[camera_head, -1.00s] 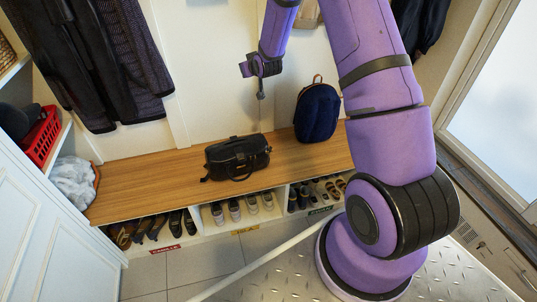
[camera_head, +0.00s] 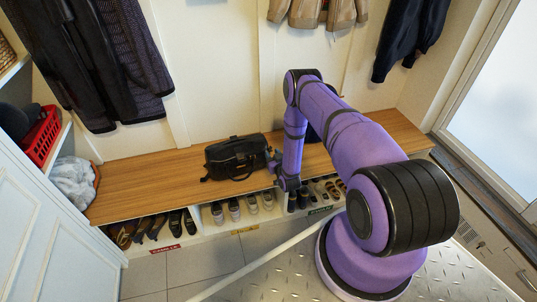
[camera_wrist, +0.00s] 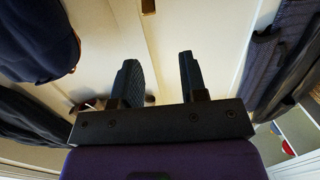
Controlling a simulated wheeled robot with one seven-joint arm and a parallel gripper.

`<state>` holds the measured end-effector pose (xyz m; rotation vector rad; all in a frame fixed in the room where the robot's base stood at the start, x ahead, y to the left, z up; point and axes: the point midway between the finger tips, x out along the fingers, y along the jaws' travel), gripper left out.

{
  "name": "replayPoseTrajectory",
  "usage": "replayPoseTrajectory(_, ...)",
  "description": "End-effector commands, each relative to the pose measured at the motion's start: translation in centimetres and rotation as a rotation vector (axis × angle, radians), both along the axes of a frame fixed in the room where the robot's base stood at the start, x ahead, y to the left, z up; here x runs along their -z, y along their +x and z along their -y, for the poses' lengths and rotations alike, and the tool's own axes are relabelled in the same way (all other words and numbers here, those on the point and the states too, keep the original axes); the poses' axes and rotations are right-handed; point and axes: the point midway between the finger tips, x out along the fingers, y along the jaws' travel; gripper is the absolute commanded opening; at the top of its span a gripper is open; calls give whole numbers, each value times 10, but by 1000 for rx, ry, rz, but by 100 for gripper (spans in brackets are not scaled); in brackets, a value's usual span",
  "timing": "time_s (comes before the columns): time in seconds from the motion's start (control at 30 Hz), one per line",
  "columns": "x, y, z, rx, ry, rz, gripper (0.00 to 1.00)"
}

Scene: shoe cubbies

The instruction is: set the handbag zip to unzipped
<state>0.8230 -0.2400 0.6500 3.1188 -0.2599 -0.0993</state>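The black handbag (camera_head: 236,157) sits upright on the wooden bench, its handle hanging over the front. Its zip is too small to make out in the head view. My gripper (camera_head: 273,157) is close to the bag's right side; I cannot tell whether it touches. In the wrist view my gripper (camera_wrist: 158,62) has its two dark fingers apart with nothing between them. The handbag does not show in the wrist view.
The wooden bench (camera_head: 140,183) has bare room left of the bag. My arm mostly hides a dark blue backpack (camera_head: 311,133) to the right. Shoes fill cubbies below. Dark coats (camera_head: 95,60) hang at left, and a red basket (camera_head: 41,137) stands on the left shelf.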

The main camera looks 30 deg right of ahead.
Motion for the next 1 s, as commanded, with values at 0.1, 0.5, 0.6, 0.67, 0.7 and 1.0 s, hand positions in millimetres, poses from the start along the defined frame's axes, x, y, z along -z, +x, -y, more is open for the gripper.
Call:
replayPoseTrajectory(0.1, 29, -27, -3, 14, 4, 30, 39)
replayPoseTrajectory(0.5, 47, -31, -4, 25, 3, 69, 39)
replayPoseTrajectory(0.6, 46, -14, 0, 25, 3, 69, 39)
replayPoseTrajectory(0.67, 47, -4, 2, 25, 3, 69, 39)
replayPoseTrajectory(0.7, 47, 3, 3, 25, 3, 67, 39)
replayPoseTrajectory(1.0, 47, 46, 12, 25, 5, 66, 39)
